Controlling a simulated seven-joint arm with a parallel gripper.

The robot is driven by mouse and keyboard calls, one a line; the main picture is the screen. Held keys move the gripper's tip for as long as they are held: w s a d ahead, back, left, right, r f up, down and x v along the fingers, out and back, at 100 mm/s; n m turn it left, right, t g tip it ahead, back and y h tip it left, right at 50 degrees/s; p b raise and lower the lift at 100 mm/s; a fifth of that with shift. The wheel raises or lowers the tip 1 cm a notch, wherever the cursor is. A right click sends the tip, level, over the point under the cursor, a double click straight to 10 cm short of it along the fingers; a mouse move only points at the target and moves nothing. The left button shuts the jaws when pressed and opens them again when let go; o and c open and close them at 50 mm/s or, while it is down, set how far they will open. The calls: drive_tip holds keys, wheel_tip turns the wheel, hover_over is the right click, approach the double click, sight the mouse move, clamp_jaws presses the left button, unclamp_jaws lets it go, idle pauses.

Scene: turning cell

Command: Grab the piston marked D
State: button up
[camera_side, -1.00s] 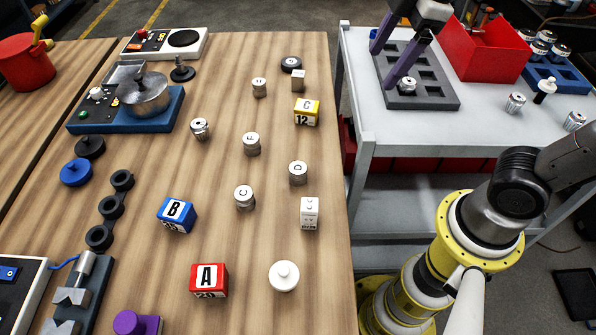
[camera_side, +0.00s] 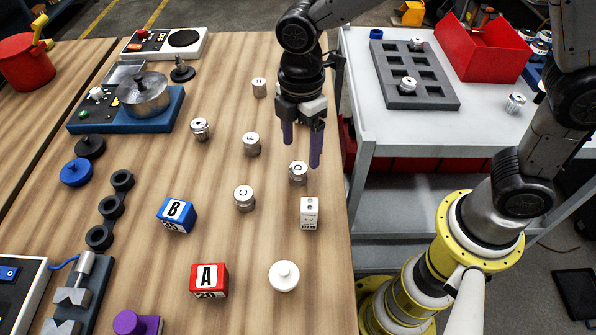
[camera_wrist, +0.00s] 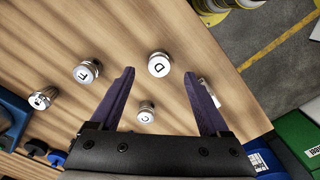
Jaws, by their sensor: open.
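The piston marked D (camera_side: 298,174) stands upright on the wooden table, a silver cylinder with the letter on its top. In the wrist view, piston D (camera_wrist: 159,65) lies ahead of and between the fingertips. My gripper (camera_side: 302,152) is open and empty above the table, with its purple fingers pointing down near piston D; one finger partly overlaps it in the side view. The open fingers also show in the wrist view (camera_wrist: 159,74). Piston C (camera_side: 244,197) and piston F (camera_side: 251,144) stand to the left of D.
A white block (camera_side: 310,213) stands just in front of piston D. A grey tray (camera_side: 432,101) holding two pistons is on the cart at right.

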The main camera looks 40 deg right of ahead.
sight(298, 167)
drive_tip(key=shift+w+a+f, duration=0.1)
drive_tip(key=shift+a+f, duration=0.05)
drive_tip(key=shift+f, duration=1.5)
drive_tip(key=shift+a+f, duration=0.1)
drive_tip(key=shift+f, duration=1.55)
clamp_jaws()
